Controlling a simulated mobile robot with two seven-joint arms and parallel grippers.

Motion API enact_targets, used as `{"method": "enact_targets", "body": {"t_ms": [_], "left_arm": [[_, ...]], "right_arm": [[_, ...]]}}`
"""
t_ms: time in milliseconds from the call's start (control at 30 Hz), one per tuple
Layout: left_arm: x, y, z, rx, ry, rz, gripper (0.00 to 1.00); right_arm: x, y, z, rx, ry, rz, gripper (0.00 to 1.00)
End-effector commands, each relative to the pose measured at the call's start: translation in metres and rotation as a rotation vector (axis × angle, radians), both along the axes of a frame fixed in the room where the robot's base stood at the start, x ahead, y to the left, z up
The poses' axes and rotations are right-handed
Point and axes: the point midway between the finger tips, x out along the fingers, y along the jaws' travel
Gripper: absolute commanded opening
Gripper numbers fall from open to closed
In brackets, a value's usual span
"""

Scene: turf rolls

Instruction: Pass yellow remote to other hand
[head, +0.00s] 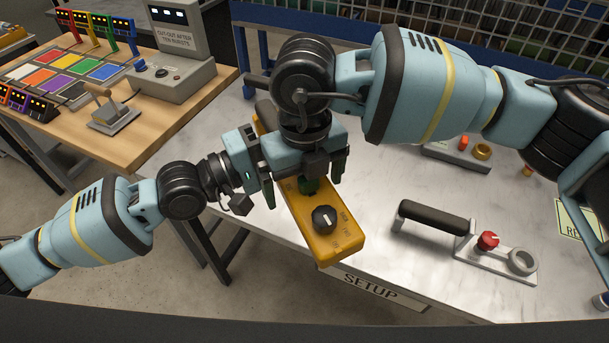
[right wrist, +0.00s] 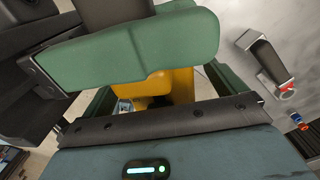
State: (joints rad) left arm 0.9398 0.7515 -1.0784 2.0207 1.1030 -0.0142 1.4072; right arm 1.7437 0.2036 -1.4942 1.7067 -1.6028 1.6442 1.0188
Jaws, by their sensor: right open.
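The yellow remote (head: 336,244) is a long box with a black knob on its face, in the middle of the head view. It is held up over the near left edge of the white table. My left gripper (head: 307,185) reaches it from the left and is shut on its middle; its fingers are mostly hidden. My right gripper (head: 303,178) is above the remote, pointing down, open, with a finger at either side of it. In the right wrist view the remote (right wrist: 178,82) shows between green finger pads, partly covered by a large green pad.
The white table (head: 385,178) holds a black-handled fixture with a red knob (head: 487,240) and a grey box (head: 460,152) with red and yellow parts. A wooden table (head: 165,115) at the left carries coloured tiles and a grey console (head: 178,75). My arms crowd the middle.

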Motion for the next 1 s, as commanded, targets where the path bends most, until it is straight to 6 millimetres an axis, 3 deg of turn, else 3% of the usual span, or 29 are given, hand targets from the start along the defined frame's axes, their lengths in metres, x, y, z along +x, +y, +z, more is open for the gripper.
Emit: {"method": "enact_targets", "body": {"t_ms": [67,500,533,567,700,1000], "left_arm": [[0.0,0.0,0.0017,-0.004,-0.002,0.0,0.0],[0.0,0.0001,0.0016,-0.003,-0.001,0.0,0.0],[0.0,0.0001,0.0016,-0.003,-0.001,0.0,0.33],[0.0,0.0001,0.0016,-0.003,-0.001,0.0,0.37],[0.0,0.0,0.0013,-0.002,-0.001,0.0,0.56],[-0.0002,0.0008,0.0003,0.0,-0.001,0.0,0.56]], "right_arm": [[0.0,-0.0001,0.0005,0.0,0.0,0.0,0.94],[0.0002,-0.0002,0.0008,0.0,0.0,-0.001,0.36],[0.0004,0.0,0.0015,0.001,-0.002,-0.001,0.35],[0.0004,0.0,0.0015,0.001,-0.002,-0.001,0.32],[0.0004,-0.0001,0.0013,0.001,-0.002,-0.001,0.32],[0.0002,0.0002,0.0013,0.002,-0.001,0.0,0.32]]}}
